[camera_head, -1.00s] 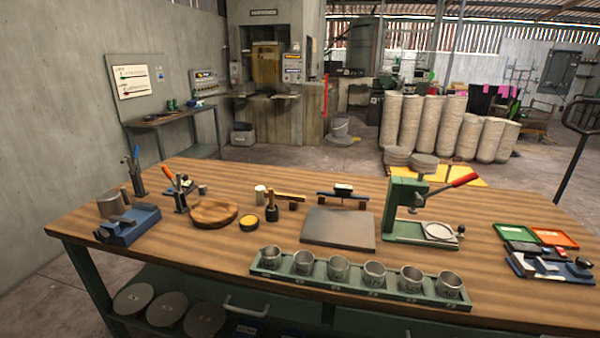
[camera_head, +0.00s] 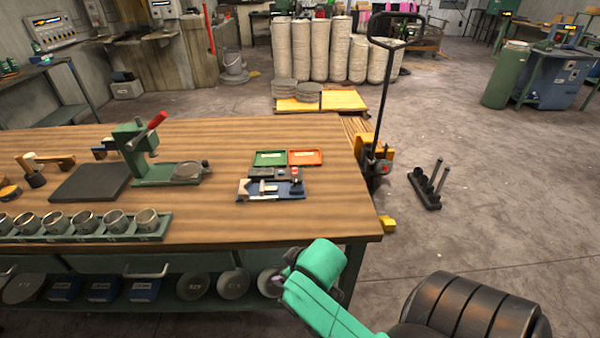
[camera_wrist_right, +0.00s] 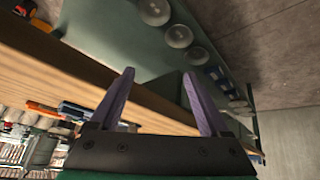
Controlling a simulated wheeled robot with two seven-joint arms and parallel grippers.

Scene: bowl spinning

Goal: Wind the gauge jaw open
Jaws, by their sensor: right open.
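The gauge (camera_head: 271,189) is a small blue-based device with a pale metal jaw and a dark and red part at its right end. It lies near the right end of the wooden workbench (camera_head: 320,215). At this size I cannot tell how far its jaw is open. My right gripper (camera_wrist_right: 160,90) is open and empty in the wrist view, its two purple fingers apart beside the bench edge. In the head view its green arm is low, in front of the bench's front right corner, below and apart from the gauge. My left gripper is not in view.
A green tray (camera_head: 270,158) and an orange tray (camera_head: 305,157) lie just behind the gauge. A green press (camera_head: 136,150) with a red lever and a rack of metal cups (camera_head: 165,228) stand to the left. The bench top right of the gauge is clear.

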